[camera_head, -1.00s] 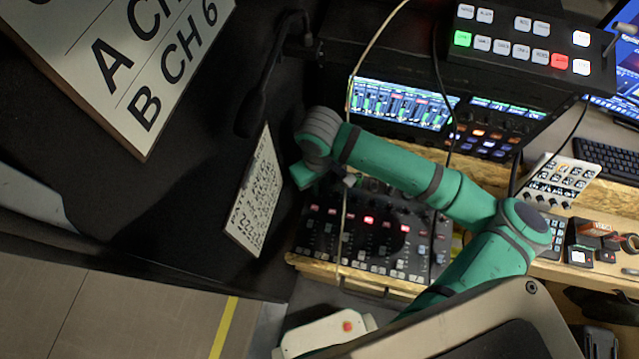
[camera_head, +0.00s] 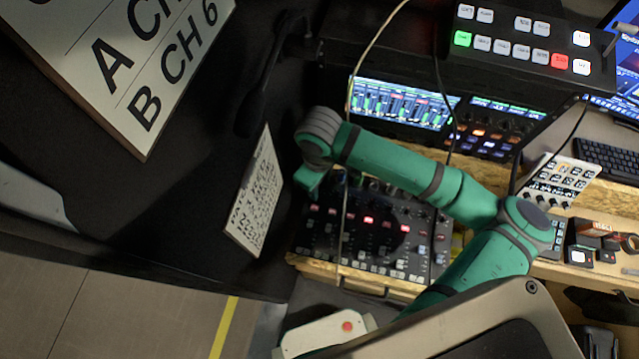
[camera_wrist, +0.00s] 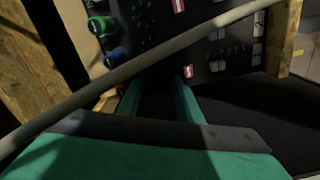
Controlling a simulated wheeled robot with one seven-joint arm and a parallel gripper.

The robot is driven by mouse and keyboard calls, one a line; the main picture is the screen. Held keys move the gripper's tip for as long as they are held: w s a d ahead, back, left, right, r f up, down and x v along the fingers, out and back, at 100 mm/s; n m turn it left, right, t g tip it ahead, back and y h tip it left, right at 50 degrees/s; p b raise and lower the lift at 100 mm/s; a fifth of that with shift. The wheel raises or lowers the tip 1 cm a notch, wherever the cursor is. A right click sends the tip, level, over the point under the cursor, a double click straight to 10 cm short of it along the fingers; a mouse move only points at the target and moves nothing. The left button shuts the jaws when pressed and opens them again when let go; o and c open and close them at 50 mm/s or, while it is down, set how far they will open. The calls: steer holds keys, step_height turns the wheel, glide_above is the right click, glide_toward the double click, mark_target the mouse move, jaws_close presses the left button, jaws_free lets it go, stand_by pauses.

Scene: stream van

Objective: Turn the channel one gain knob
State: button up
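The audio mixer (camera_head: 372,238), a dark panel with lit red buttons, faders and knobs, lies below my forearm in the head view. My gripper (camera_wrist: 157,92) is at the mixer's upper left corner, its two green fingers apart with a dark gap between them. In the wrist view, the mixer panel (camera_wrist: 150,22) carries a green knob (camera_wrist: 97,25), a blue knob (camera_wrist: 115,57) and part of a red knob (camera_wrist: 121,88) by the left fingertip. I cannot tell which knob is channel one gain, nor whether a finger touches one.
A pale cable (camera_wrist: 120,75) crosses the wrist view in front of the fingers; it hangs over the mixer in the head view (camera_head: 346,215). A label card (camera_head: 256,195) stands left of the mixer. A wooden edge (camera_head: 320,268) runs along its front. A rack screen (camera_head: 400,103) is behind.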

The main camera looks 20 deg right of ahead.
step_height(320, 180, up, 11)
stand_by(0.7)
steer(key=shift+f, duration=0.15)
